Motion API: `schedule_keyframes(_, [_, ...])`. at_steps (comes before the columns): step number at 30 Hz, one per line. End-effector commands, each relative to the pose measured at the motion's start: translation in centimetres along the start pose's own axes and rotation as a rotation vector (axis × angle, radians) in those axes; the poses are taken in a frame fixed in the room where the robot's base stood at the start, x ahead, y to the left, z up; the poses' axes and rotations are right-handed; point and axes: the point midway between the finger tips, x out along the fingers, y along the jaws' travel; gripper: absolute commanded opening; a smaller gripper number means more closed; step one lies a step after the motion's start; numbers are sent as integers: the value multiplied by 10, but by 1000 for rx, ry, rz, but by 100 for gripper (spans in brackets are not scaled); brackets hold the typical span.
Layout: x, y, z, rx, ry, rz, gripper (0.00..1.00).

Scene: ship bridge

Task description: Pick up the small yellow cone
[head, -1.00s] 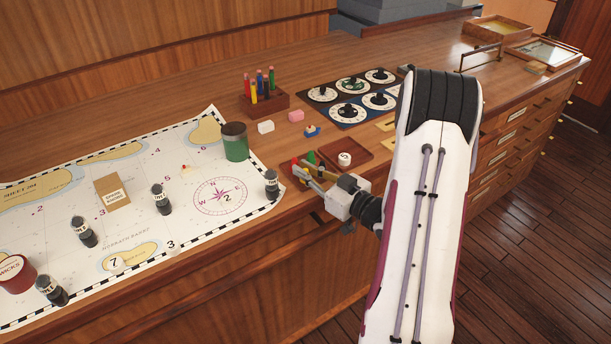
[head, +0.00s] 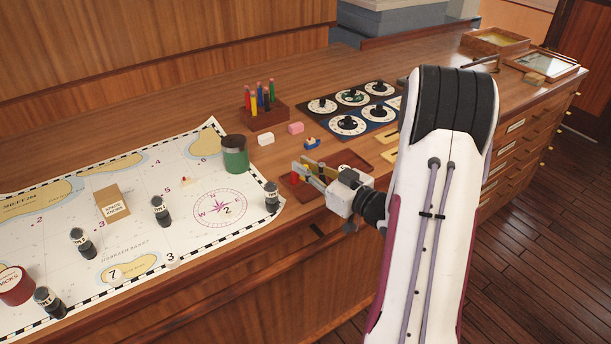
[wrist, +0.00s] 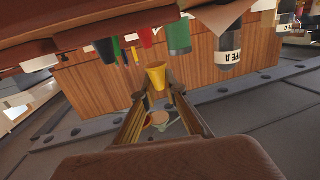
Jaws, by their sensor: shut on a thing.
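The small yellow cone (wrist: 157,76) shows in the wrist view at the tips of my gripper (wrist: 157,93), with a finger on each side. My gripper is shut on it. In the head view my gripper (head: 303,168) is over the left part of the red-brown tray (head: 357,158) at the counter's front edge. The cone cannot be made out clearly there.
A red piece (head: 294,178) is beside the fingers in the tray. A green cup (head: 235,155) stands left, on the chart (head: 130,235) with dark bottles.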

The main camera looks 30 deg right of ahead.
Motion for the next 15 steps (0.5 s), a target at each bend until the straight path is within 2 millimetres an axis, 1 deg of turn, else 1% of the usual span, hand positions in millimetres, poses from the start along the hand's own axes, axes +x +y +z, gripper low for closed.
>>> schedule_keyframes(1, [0, 0, -8, -4, 2, 0, 0])
schedule_keyframes(6, [-1, 0, -26, -4, 2, -1, 0])
schedule_keyframes(12, [-2, 0, -41, -2, 0, -1, 0])
schedule_keyframes(15, [-2, 0, -46, -1, 0, -1, 0])
